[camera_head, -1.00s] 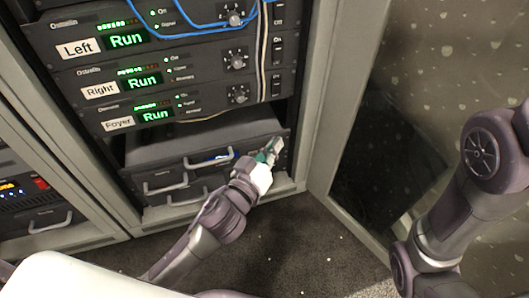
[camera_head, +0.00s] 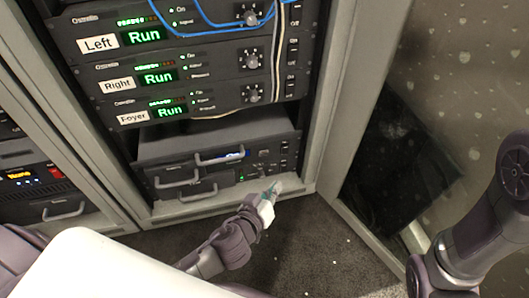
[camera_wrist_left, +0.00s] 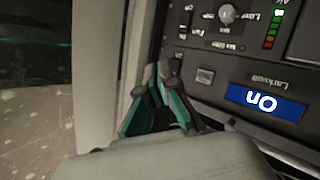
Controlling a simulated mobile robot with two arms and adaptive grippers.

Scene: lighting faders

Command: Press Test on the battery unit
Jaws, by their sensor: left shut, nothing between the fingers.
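The battery unit (camera_head: 262,166) is the dark box low in the rack, with handles on its front and small controls at its right end. In the left wrist view its panel (camera_wrist_left: 215,55) appears upside down, with a lit blue display reading "On" (camera_wrist_left: 264,102), a small square button (camera_wrist_left: 205,76), a knob and level lights. The small lettering is too blurred to pick out Test. My left gripper (camera_head: 273,186) is shut and empty, just below the unit's right end. In the wrist view its teal-padded fingers (camera_wrist_left: 163,72) are beside the panel's edge, apparently not on a button. My right gripper is out of view.
Three amplifiers labelled Left (camera_head: 98,44), Right (camera_head: 117,85) and Foyer (camera_head: 133,117) sit above, with blue cables hanging over the top one. The rack's side post (camera_head: 325,130) stands close on the right. Carpeted floor (camera_head: 300,245) is open in front.

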